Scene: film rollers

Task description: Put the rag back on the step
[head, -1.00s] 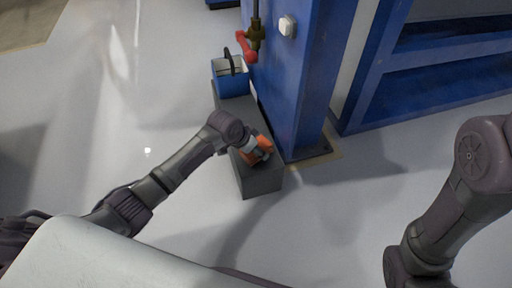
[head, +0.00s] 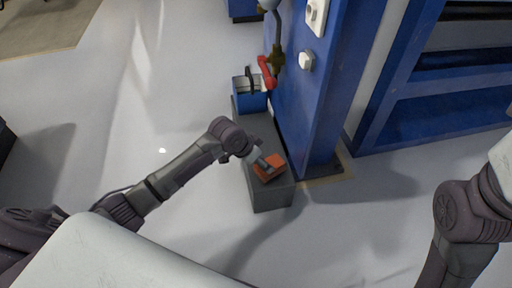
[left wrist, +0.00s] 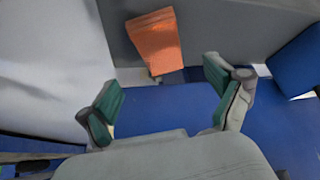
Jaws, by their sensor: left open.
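The orange rag (head: 269,168) lies folded on the near end of the long grey step (head: 271,198). In the left wrist view the rag (left wrist: 156,42) lies on the grey step top (left wrist: 215,25), its lower end at the step's edge. My left gripper (head: 263,163) is by the rag in the head view and partly covers it. In the left wrist view its two green-padded fingers (left wrist: 162,84) are wide apart with nothing between them, and the rag is beyond the fingertips. My right arm shows at the right, but its gripper is out of view.
A blue bucket (head: 249,97) with a dark handle stands at the step's far end. A red lever (head: 266,72) on a pipe is near it. A blue column (head: 318,90) rises right beside the step. Blue shelving (head: 435,100) stands further right. Floor left of the step is clear.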

